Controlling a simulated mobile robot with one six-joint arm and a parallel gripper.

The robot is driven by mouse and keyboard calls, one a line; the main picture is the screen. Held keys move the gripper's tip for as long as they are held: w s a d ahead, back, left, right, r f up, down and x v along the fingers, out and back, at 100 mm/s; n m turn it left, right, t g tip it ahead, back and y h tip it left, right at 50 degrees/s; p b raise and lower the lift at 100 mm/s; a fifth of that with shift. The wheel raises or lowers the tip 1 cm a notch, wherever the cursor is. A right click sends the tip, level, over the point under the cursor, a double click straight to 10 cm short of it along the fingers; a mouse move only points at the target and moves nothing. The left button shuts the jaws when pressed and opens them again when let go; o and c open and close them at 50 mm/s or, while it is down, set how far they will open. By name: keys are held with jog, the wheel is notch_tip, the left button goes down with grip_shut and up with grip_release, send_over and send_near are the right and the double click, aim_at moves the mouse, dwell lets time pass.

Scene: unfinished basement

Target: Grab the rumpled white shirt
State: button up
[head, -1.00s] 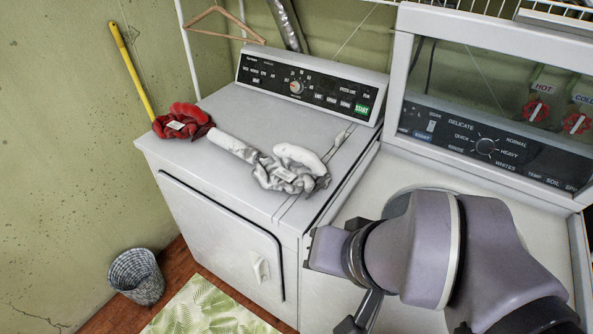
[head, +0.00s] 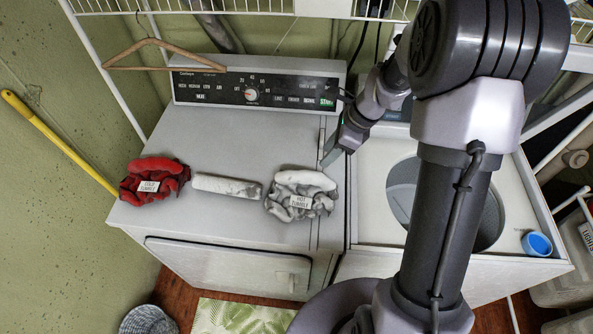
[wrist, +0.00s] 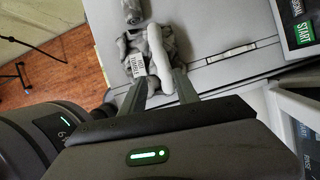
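The rumpled white shirt (head: 301,187), partly grey, lies on the dryer top near its front right, with a tag reading "HOT TUMBLE". In the wrist view the shirt (wrist: 160,50) is just beyond my fingertips, with its tag at the left. My gripper (head: 332,150) is above the dryer's right side, behind and slightly right of the shirt. In the wrist view my gripper (wrist: 159,80) has its two fingers apart. I see nothing held, and the fingers appear apart from the shirt.
A white-grey roll (head: 226,187) and a red crumpled garment (head: 155,180) lie left of the shirt on the dryer (head: 250,140). An open washer (head: 375,210) stands right, with a blue cup (head: 537,244). A wooden hanger (head: 160,55) hangs at back left. The dryer top behind the clothes is clear.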

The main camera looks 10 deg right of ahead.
aim_at(310, 173)
jog(key=b+x, duration=0.2)
jog(key=x, duration=1.2)
jog(key=shift+w+f+b, duration=0.1)
jog(key=shift+w+b, duration=0.1)
jog(key=shift+b, duration=0.2)
jog(key=shift+s+d, duration=0.1)
jog(key=shift+c, duration=0.5)
grip_shut()
